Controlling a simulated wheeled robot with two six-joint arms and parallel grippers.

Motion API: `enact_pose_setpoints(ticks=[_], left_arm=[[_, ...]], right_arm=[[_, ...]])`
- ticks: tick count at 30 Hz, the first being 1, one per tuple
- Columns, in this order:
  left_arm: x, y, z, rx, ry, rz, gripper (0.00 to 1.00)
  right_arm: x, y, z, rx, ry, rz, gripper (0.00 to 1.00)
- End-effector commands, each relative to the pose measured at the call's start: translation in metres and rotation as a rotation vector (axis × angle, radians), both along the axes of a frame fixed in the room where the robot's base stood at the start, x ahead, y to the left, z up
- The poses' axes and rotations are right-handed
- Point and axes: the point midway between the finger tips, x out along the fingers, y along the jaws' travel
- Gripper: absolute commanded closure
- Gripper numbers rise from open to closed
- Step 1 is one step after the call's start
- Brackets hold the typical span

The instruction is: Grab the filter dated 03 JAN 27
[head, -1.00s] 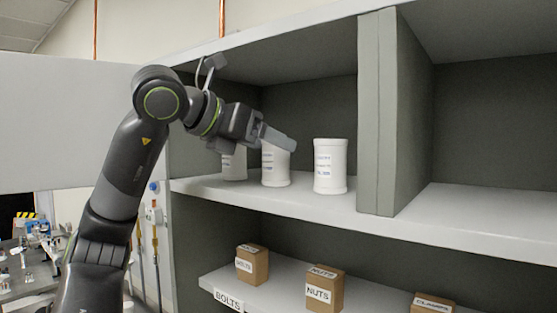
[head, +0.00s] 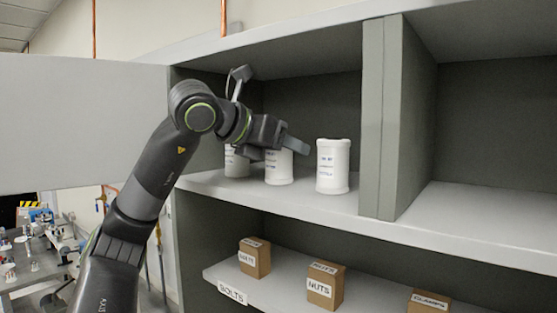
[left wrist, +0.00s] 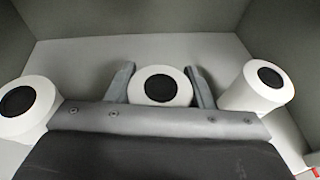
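Three white cylindrical filters with printed labels stand upright in a row on the upper shelf: a left one (head: 236,163), a middle one (head: 279,170) and a right one (head: 333,168). The label dates are too small to read. My left gripper (head: 296,146) is at the middle filter and hides its top. In the left wrist view, the open fingers stand on either side of the middle filter (left wrist: 160,86), whose dark round top faces the camera. The other filters show at left (left wrist: 27,105) and right (left wrist: 262,86), outside the fingers. My right gripper is out of view.
The upper shelf (head: 385,221) has a vertical divider (head: 384,120) right of the filters, with an empty compartment beyond. A lower shelf holds small boxes, including one marked NUTS (head: 325,286). A cabinet door (head: 80,120) stands at left.

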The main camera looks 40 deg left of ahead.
Motion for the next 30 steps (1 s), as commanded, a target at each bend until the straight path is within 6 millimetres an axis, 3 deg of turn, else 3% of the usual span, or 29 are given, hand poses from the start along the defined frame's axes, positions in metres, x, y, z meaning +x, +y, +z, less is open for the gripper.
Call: enact_pose_setpoints(ticks=[1, 5, 14, 23, 30], left_arm=[[0.000, 0.000, 0.000, 0.000, 0.000, 0.000, 0.62], [0.000, 0.000, 0.000, 0.000, 0.001, 0.000, 0.78], [0.000, 0.000, 0.001, 0.000, 0.000, -0.001, 0.78], [-0.001, -0.001, 0.018, -0.001, -0.004, -0.003, 0.78], [-0.050, 0.005, 0.011, 0.002, -0.005, 0.004, 0.78]], right_arm=[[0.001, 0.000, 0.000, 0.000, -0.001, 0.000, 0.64], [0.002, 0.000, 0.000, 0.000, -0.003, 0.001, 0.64], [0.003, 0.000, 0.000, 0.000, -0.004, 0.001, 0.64], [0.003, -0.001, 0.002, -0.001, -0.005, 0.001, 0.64], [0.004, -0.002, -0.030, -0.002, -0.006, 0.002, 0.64]])
